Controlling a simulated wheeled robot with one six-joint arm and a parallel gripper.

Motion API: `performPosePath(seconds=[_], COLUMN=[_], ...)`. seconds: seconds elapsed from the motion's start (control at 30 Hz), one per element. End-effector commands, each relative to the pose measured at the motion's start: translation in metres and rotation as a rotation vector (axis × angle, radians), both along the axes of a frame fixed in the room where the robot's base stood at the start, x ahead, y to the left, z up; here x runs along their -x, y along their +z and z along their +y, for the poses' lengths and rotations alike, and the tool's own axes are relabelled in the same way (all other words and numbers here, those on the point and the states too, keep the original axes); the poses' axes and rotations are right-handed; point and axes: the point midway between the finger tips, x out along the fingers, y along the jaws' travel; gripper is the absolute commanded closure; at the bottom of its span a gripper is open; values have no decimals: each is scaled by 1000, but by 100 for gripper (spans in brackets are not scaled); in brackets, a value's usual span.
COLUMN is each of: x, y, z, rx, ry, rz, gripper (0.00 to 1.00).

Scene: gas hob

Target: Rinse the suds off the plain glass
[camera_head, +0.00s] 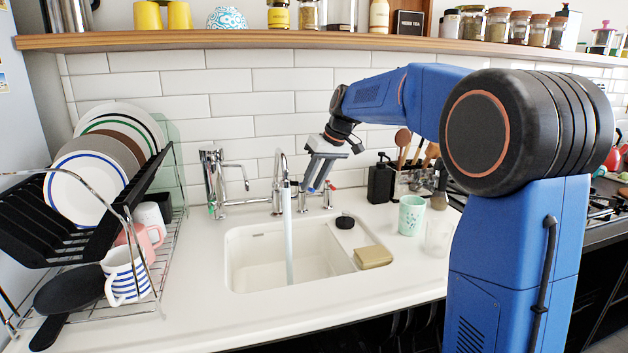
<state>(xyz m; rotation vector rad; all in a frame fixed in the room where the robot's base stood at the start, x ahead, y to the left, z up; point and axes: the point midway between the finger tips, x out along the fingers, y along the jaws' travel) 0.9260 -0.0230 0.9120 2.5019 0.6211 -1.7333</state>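A clear plain glass (438,238) stands upright on the white counter right of the sink, partly next to my arm; it is faint, and I cannot make out suds on it. The sink (252,262) is white, and a stream of water (288,240) runs from the chrome tap (280,175) into it. My gripper (318,188) points down at the tap's handles behind the sink, near the one with a red mark (328,198). It is well away from the glass. I cannot tell whether its fingers are apart or touching a handle.
A pale green speckled cup (411,215) stands beside the glass. A sponge (373,257) and a black round item (345,221) lie by the sink's right side. A black soap bottle (381,183) and utensils stand behind. A full dish rack (110,265) is at left. The front counter is clear.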

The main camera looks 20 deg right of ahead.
Motion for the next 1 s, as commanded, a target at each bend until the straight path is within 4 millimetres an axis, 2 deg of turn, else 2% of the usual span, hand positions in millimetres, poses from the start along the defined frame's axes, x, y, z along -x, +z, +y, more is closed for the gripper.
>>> performPosePath(seconds=[0.23,0.37,1.0], x=[1,5,42], y=[3,16,128], z=[-1,-6,-43], rx=[1,1,1], ry=[-1,-2,-1], rz=[0,-2,-3], gripper=[73,73,73])
